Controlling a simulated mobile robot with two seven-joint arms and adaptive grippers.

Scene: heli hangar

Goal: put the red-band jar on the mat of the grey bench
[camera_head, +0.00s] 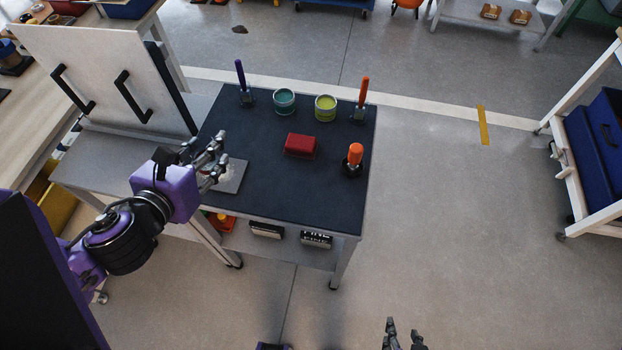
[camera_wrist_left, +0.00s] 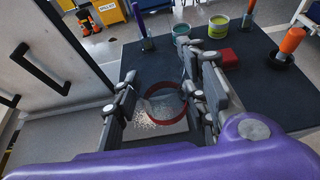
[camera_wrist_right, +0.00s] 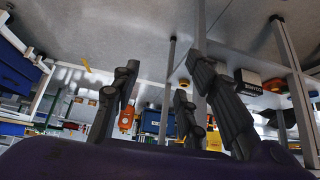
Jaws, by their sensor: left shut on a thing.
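The red-band jar (camera_wrist_left: 165,104) is clear with a red ring, and it sits between the two fingers of my left gripper in the left wrist view. In the head view the fingers mostly hide it. My left gripper (camera_head: 212,164) is shut on the jar at the left side of the dark bench top (camera_head: 265,190). The light grey square mat (camera_head: 237,176) lies under and beside the gripper; it also shows below the jar in the left wrist view (camera_wrist_left: 143,128). I cannot tell whether the jar touches it. My right gripper (camera_head: 402,337) is open and empty, away from the bench.
On the bench stand a red block (camera_head: 300,145), a teal tin (camera_head: 284,101), a yellow-green tin (camera_head: 325,108), a purple-handled tool (camera_head: 242,82) and two orange-handled tools (camera_head: 362,95) (camera_head: 354,157). A pale panel with black handles (camera_head: 105,75) rises at the left. Floor right of the bench is clear.

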